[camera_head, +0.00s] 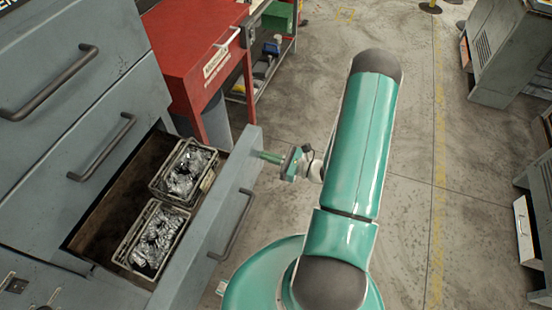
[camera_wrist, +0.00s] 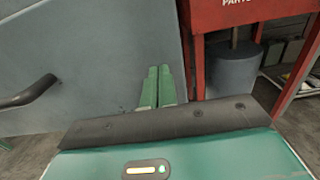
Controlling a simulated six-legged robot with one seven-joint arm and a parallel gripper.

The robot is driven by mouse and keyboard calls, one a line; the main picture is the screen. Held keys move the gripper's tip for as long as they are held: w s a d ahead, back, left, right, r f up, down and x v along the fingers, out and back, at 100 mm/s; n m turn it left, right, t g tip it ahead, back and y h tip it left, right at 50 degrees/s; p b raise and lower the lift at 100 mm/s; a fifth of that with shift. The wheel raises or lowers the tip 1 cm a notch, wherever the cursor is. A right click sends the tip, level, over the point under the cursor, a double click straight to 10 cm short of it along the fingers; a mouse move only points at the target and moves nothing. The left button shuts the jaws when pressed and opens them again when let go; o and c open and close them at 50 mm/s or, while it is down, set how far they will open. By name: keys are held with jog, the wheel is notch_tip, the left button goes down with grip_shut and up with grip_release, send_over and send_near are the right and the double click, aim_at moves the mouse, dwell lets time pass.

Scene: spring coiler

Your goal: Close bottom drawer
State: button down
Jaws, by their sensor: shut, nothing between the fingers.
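The bottom drawer of the grey cabinet stands open in the head view, its grey front panel (camera_head: 210,228) pulled out to the right. A dark bar handle (camera_head: 232,226) is on that panel; it also shows at the left of the wrist view (camera_wrist: 28,92). My gripper (camera_head: 262,155) is at the far end of the drawer front, on its outer side. In the wrist view its green fingers (camera_wrist: 157,86) are together and empty, pointing at the grey panel (camera_wrist: 95,60) near its right edge. I cannot tell whether the fingertips touch the panel.
Two wire baskets (camera_head: 128,250) (camera_head: 157,183) of shiny metal parts lie in the drawer. The drawers above are shut. A red parts stand (camera_head: 195,50) is just beyond the cabinet, with a grey bin (camera_wrist: 232,70) under it.

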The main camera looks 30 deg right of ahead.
dwell(0.3)
jog(key=x, duration=3.2)
jog(key=shift+w+a, duration=0.25)
jog(key=shift+a, duration=0.05)
